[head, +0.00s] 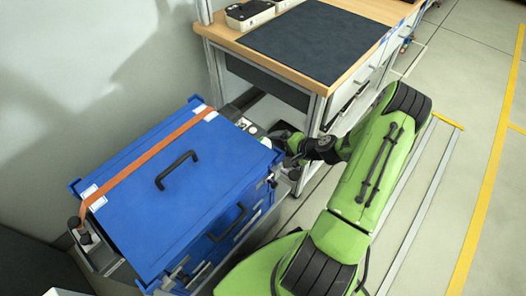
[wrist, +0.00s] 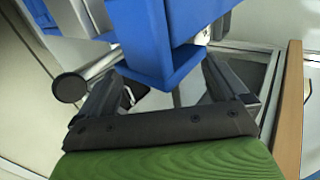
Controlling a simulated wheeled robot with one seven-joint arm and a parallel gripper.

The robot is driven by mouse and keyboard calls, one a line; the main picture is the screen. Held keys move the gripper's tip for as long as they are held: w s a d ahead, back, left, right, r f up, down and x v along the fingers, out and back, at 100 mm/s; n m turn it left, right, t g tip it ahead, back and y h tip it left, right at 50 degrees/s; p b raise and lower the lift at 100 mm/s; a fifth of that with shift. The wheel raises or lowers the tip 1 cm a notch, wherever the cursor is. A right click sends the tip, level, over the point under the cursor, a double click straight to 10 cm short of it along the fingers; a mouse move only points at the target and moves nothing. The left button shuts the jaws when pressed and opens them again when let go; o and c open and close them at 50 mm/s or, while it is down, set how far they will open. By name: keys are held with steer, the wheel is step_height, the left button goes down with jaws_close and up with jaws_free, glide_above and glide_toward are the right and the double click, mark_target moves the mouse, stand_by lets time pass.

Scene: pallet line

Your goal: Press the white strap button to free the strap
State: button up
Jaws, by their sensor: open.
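A blue case (head: 190,200) with a black handle (head: 177,170) lies on a grey stand, with an orange strap (head: 145,162) across its lid. The strap runs between white patches at the lid's edges. A small pale part (head: 254,130) sits by the case's right end; I cannot tell whether it is the white strap button. My gripper (head: 284,140) is beside that end, partly hidden by dark parts. In the wrist view my gripper (wrist: 165,62) is open, its fingers either side of the blue case's corner (wrist: 155,65), with no clear contact.
A workbench (head: 310,45) with a dark mat stands close behind my gripper. A dark round knob (wrist: 70,87) on a metal bar is left of the fingers in the wrist view.

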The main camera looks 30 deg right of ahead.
steer(key=shift+w+a+f, duration=0.15)
steer(key=shift+w+f, duration=0.3)
steer(key=shift+w, duration=0.1)
steer(key=p+v, duration=0.4)
steer(key=v, duration=0.6)
